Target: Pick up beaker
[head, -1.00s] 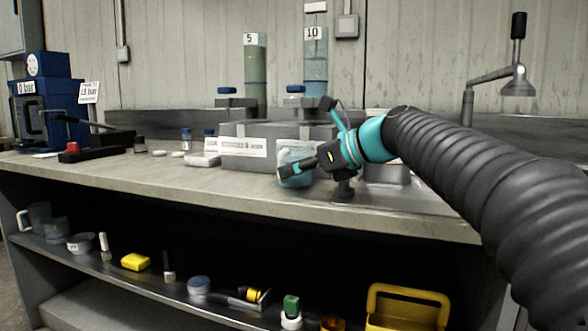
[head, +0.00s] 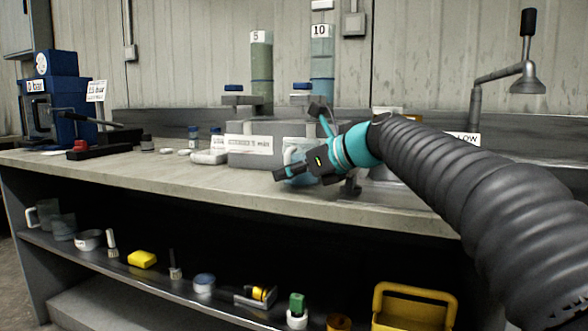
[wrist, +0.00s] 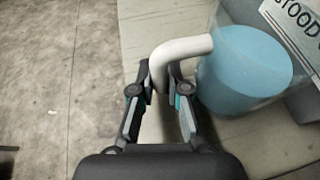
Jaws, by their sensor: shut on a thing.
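The beaker (head: 297,144) is a clear jug with a pale handle, at the bench's front in the head view, partly hidden behind my gripper. The wrist view shows its blue contents (wrist: 245,68) and the curved white handle (wrist: 185,48). My gripper (wrist: 163,85) has its two fingers on either side of the handle's free end and is shut on it. In the head view my gripper (head: 283,174) points left, just in front of the beaker. Whether the beaker's base touches the bench is hidden.
A lower shelf (head: 128,268) holds mugs, brushes and a yellow box.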

